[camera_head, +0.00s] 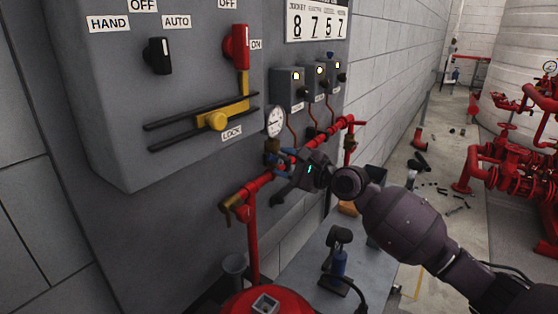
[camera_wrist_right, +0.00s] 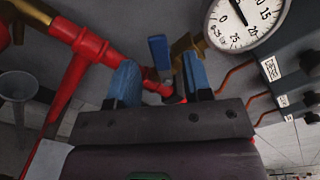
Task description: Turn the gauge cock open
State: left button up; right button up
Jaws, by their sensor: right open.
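The pressure gauge (camera_head: 275,122), white-faced and round, stands above the red pipe; it also shows at the upper right of the wrist view (camera_wrist_right: 243,22). Below it is the brass gauge cock (camera_head: 271,146), whose brass body (camera_wrist_right: 187,46) and blue lever (camera_wrist_right: 158,51) show in the wrist view. My right gripper (camera_head: 283,160) is at the cock, open, with its blue fingertips (camera_wrist_right: 161,78) apart. The lever appears between the fingertips in the picture; I cannot tell whether either finger touches it. My left gripper is not in view.
The red pipe (camera_head: 262,182) runs along the wall below the grey control panel (camera_head: 190,90). A brass-ended valve (camera_head: 232,204) is at its near end. Small switch boxes (camera_head: 289,87) are behind the gauge. Red pumps (camera_head: 510,165) stand at the right.

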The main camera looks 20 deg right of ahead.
jog(key=shift+x, duration=1)
grip_shut()
